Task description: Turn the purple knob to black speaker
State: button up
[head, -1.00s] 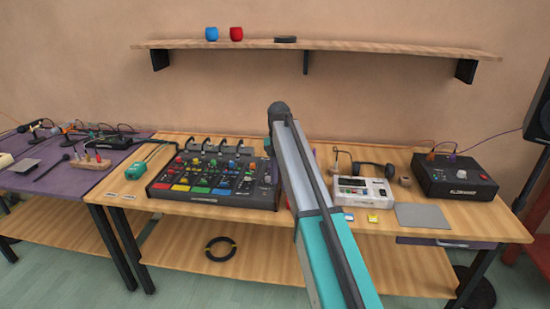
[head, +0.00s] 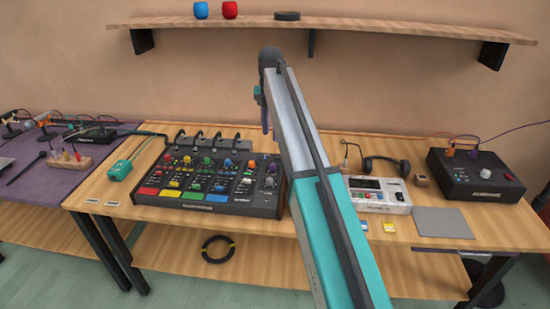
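A black mixer (head: 190,198) with rows of coloured knobs and pads stands on the middle of the wooden table. No black speaker shows now; a dark speaker was at the right edge earlier. My arm reaches up across the middle. My gripper (head: 262,108) is mostly hidden behind the arm's far end, with small teal and purple parts showing, above the mixer's right side; its opening is unclear.
A white device (head: 378,197), headphones (head: 386,166) and a grey pad (head: 447,222) lie right of my arm. A teal box (head: 120,170) is left of the mixer. A wall shelf (head: 380,31) with blue and red cups is above. A purple table (head: 50,185) stands left.

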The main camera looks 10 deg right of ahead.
aim_at(273, 165)
jog(key=shift+d, duration=0.2)
jog(key=shift+f, duration=0.1)
notch_tip(273, 165, down, 14)
jog(key=shift+r+p, duration=0.2)
jog(key=shift+p, duration=0.75)
jog(key=shift+d, duration=0.1)
grip_shut()
